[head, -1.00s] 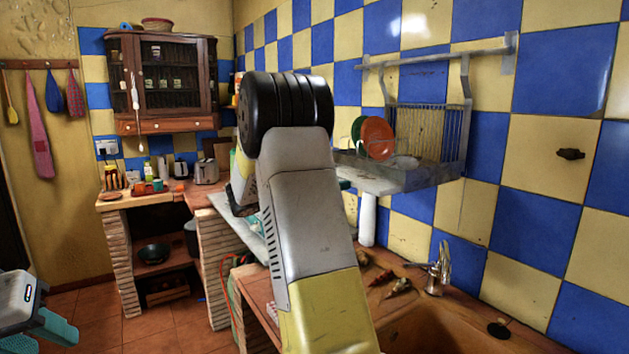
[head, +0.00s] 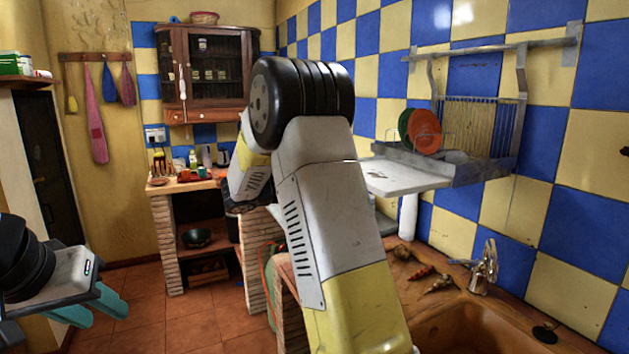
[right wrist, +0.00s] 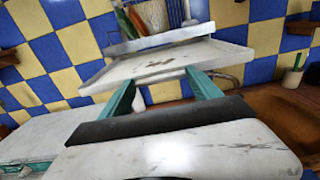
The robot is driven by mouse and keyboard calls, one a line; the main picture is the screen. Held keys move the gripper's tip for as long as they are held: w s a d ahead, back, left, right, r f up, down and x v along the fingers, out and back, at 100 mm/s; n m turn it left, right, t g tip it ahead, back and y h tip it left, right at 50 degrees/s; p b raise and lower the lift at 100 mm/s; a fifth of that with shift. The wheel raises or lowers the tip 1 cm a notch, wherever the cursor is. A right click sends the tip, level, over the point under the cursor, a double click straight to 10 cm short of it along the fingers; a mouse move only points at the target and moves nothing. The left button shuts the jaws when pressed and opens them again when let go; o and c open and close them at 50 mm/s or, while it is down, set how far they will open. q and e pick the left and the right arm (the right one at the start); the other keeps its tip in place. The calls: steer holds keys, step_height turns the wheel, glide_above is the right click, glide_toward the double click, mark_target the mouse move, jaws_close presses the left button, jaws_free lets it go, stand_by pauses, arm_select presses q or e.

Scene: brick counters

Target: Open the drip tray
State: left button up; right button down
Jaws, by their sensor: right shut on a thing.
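The drip tray (head: 400,178) is a flat, pale tray under the wall dish rack (head: 478,140). In the head view it sticks out from the rack's front toward the left. In the right wrist view the drip tray (right wrist: 165,66) lies just ahead of my right gripper (right wrist: 162,90). The teal fingers reach its near edge, and the gripper is shut on it. In the head view my right arm hides that gripper and the tray's near end. My left gripper (head: 97,304) is at the lower left, empty, with its teal fingers apart, far from the tray.
Red and green plates (head: 424,130) stand in the rack. A wooden cabinet (head: 205,75) hangs on the back wall. Open tiled floor (head: 150,310) lies at the left.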

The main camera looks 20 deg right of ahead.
steer(key=shift+c, duration=0.6)
jaws_free()
steer(key=a, duration=0.7)
steer(key=shift+s+a, duration=0.35)
steer(key=shift+a, duration=0.05)
